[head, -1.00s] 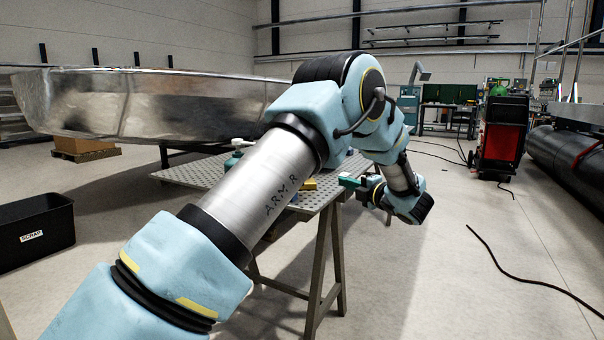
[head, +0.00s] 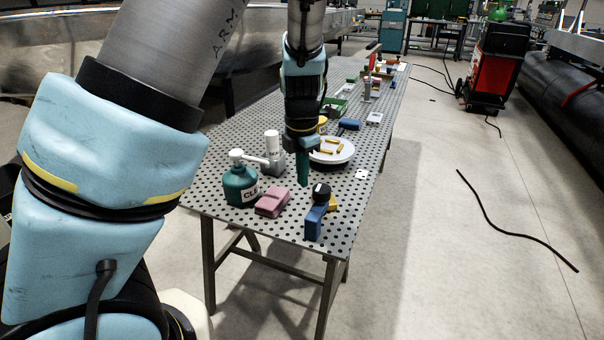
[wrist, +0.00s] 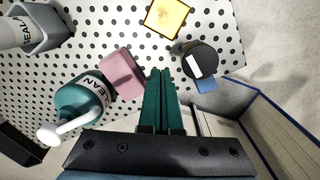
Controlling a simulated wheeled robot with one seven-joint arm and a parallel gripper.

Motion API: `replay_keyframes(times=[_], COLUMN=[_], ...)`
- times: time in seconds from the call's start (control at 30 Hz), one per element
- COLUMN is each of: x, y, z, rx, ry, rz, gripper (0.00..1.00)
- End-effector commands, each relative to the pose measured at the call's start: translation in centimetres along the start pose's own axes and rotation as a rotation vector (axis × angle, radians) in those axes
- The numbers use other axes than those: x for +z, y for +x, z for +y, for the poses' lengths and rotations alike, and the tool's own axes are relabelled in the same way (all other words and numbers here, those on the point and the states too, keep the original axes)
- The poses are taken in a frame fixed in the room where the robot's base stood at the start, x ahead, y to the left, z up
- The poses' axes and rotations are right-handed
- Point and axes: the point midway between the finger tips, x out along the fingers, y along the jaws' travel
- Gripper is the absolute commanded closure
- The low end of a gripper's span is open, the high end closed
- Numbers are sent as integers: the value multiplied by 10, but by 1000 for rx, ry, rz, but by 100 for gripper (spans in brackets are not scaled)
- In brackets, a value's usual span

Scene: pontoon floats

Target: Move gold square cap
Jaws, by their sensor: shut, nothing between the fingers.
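The gold square cap (wrist: 168,17) lies flat on the perforated table, at the top of the wrist view. In the head view only part of the gold cap (head: 332,203) shows, beside and partly behind a blue block and a black round piece. My gripper (head: 303,184) points down over the near part of the table, left of the cap and the black piece. Its green fingers (wrist: 162,75) are shut with nothing between them. They are apart from the cap.
The blue block (head: 314,222) and black piece (head: 321,192) are close on the right. A white round dish (head: 331,151) sits behind.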

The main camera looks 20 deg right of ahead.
Motion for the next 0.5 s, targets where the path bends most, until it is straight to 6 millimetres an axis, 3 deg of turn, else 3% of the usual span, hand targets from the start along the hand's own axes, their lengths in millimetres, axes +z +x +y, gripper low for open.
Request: replay_keyframes(times=[0.07, 0.2, 0.5], x=[-13, -22, -25], y=[-10, -6, 45], z=[-7, -11, -13], rx=[-35, -55, -56], ry=[-21, -37, -39], rz=[35, 58, 58], gripper=[100, 100, 100])
